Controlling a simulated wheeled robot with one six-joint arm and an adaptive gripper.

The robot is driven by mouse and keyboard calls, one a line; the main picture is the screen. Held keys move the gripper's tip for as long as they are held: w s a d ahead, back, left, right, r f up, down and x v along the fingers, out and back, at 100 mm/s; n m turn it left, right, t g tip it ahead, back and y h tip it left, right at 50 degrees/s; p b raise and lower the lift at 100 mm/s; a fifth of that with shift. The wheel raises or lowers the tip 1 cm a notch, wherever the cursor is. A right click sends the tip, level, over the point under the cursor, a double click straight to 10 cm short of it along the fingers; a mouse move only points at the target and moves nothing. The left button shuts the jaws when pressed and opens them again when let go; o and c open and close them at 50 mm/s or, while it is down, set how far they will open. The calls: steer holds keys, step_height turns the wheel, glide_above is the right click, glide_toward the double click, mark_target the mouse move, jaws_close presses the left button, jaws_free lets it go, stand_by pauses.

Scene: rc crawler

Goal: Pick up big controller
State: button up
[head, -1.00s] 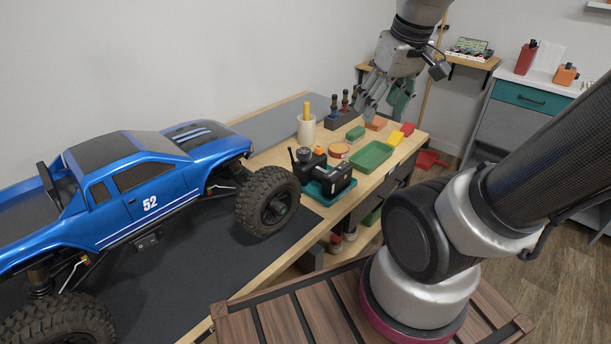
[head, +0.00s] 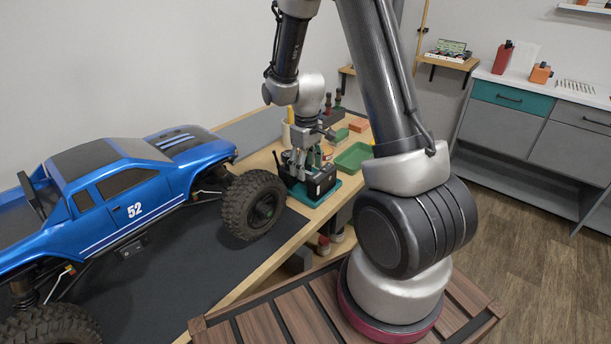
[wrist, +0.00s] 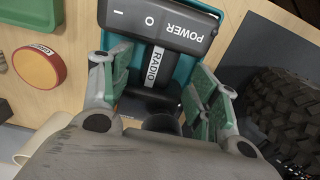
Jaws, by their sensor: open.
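The big controller (head: 318,181) is a black box marked POWER and RADIO, resting on a teal tray (head: 318,200) on the wooden bench beside the truck's front wheel. My gripper (head: 308,168) points down right over it. In the wrist view the controller (wrist: 158,58) lies between and just ahead of the two green-padded fingers (wrist: 160,92), which are spread apart on either side of its narrow RADIO part. I cannot tell whether the fingers touch it. The gripper's palm hides the controller's near end.
A blue truck (head: 125,195) marked 52 stands on a dark mat (head: 190,265) at left, its tyre (wrist: 285,110) close by the gripper. A green tray (head: 353,157) and an orange round tin (wrist: 39,68) lie on the other side. Bottles stand behind.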

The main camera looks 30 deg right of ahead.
step_height(320, 180, down, 5)
steer(key=shift+r, duration=0.1)
steer(key=shift+c, duration=0.2)
jaws_close()
